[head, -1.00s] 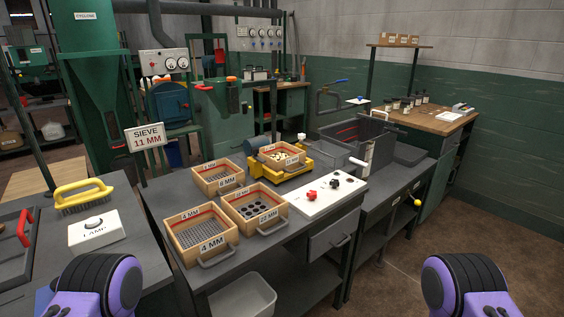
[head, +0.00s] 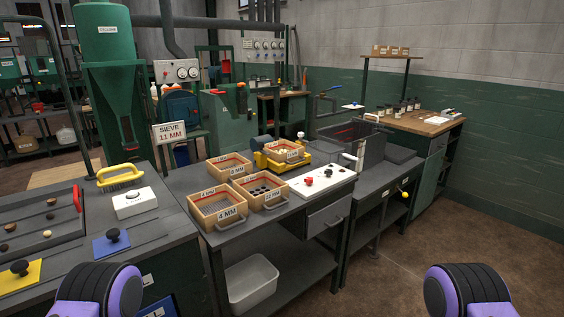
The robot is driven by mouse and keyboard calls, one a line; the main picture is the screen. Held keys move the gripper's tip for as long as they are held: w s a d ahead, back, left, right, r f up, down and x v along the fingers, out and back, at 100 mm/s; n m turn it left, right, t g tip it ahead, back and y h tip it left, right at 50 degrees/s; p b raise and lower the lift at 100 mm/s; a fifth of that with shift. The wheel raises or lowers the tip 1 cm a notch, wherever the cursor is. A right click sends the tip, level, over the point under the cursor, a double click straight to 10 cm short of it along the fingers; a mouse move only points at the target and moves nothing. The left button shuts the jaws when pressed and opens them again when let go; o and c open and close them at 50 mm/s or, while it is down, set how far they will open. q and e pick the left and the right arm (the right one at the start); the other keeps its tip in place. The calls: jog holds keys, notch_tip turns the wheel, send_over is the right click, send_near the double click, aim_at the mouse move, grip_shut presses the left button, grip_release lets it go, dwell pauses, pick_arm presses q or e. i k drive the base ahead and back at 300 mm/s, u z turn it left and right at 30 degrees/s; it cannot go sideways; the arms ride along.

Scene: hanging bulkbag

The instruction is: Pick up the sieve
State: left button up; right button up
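Several wooden box sieves with wire handles and size labels stand on the grey bench. The front left sieve (head: 227,214) reads 4 MM. Behind it is a second sieve (head: 236,171), and right of the front one is a third sieve (head: 273,196) with large round dark holes; their labels are too small to read surely. Another sieve (head: 293,155) sits on a yellow machine (head: 262,161) and holds pale pieces; its label is unclear. A sign (head: 169,133) reads SIEVE 11 MM. Only purple and black parts of my arms show at the bottom; neither gripper is in view.
A left table holds a yellow brush (head: 120,176), a white box (head: 134,202) and knobbed plates. A white bin (head: 251,283) sits on the lower shelf. Open floor lies right.

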aim_at(284, 150)
jog(key=z, duration=0.6)
jog(key=i, duration=0.5)
jog(key=z, duration=0.65)
jog(key=i, duration=0.9)
jog(key=u, duration=0.5)
jog(key=i, duration=0.75)
jog(key=u, duration=0.65)
